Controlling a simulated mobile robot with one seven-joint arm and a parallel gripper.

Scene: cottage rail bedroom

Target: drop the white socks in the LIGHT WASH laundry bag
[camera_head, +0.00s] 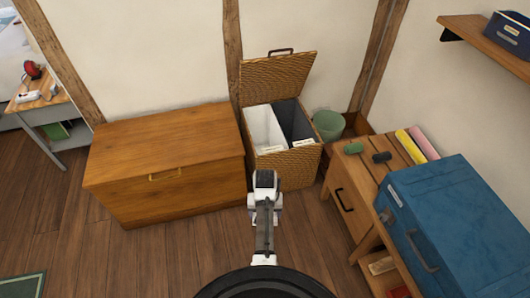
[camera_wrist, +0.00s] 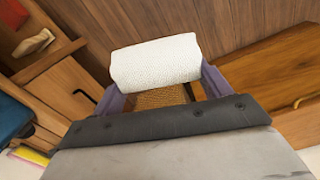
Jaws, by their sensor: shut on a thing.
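The white socks (camera_wrist: 156,60) are a rolled, knit-textured bundle held between the two purple fingers of my gripper (camera_wrist: 163,80) in the wrist view. In the head view my gripper (camera_head: 265,180) is at the front of the wicker hamper (camera_head: 285,163), and the socks are hidden behind it. The hamper's lid is up. Inside are a white bag (camera_head: 263,128) on the left and a dark grey bag (camera_head: 294,118) on the right. Each has a small pale label at its front, too small to read. In the wrist view some wicker (camera_wrist: 160,97) shows between the fingers.
A closed wooden chest (camera_head: 165,160) stands left of the hamper. A green bin (camera_head: 328,124) is behind right. A wooden bench (camera_head: 345,170) with a blue case (camera_head: 450,225) stands on the right. Floor is clear in front of the chest.

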